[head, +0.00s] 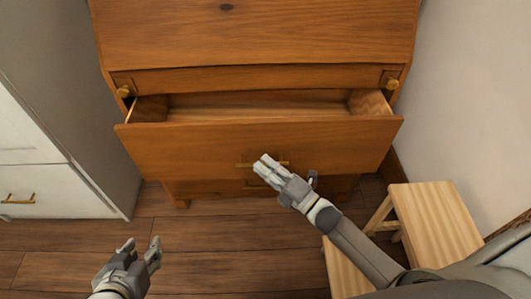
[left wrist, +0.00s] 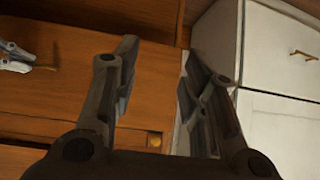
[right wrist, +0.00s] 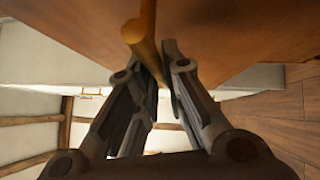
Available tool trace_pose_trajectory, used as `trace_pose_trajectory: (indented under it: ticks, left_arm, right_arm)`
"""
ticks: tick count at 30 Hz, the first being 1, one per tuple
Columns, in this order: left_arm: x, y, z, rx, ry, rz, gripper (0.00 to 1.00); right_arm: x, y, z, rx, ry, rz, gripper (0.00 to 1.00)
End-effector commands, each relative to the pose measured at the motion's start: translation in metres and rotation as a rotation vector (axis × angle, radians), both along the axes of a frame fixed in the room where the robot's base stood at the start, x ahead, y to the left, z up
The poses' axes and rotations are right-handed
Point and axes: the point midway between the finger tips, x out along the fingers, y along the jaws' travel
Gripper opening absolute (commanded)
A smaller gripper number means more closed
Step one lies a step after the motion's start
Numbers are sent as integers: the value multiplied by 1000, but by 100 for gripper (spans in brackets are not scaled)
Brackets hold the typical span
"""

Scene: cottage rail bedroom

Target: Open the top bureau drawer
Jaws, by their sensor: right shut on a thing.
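The wooden bureau (head: 250,40) fills the upper middle of the head view. Its top drawer (head: 190,150) stands pulled out, with its empty interior showing behind the front panel. My right gripper (head: 264,165) is at the drawer front, shut on the brass bar handle (head: 243,165). In the right wrist view the handle (right wrist: 140,32) runs to the fingertips, which hide part of it. My left gripper (head: 140,249) is open and empty, low in front of the bureau and apart from it. Its spread fingers also show in the left wrist view (left wrist: 155,60).
A white cabinet (head: 40,185) with a brass handle stands to the left. A light wooden step stool (head: 435,220) stands at the right, close to my right arm. A white wall (head: 480,90) bounds the right side. Wooden floor (head: 220,230) is clear below the drawer.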

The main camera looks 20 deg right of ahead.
Motion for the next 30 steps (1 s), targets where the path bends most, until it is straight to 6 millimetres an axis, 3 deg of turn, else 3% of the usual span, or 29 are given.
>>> trace_pose_trajectory:
  ticks: [6,11,21,30]
  left_arm:
    - [-62,21,-28,69,323,25,40]
    - [-107,34,-39,111,531,42,40]
    - [-104,33,-29,108,516,40,40]
    - [-104,33,-27,108,515,40,40]
  right_arm:
    - [-44,12,2,1,5,0,0]
    - [-73,20,1,1,5,-1,0]
    - [-115,33,0,0,2,-1,0]
    - [-125,36,0,-2,-1,0,0]
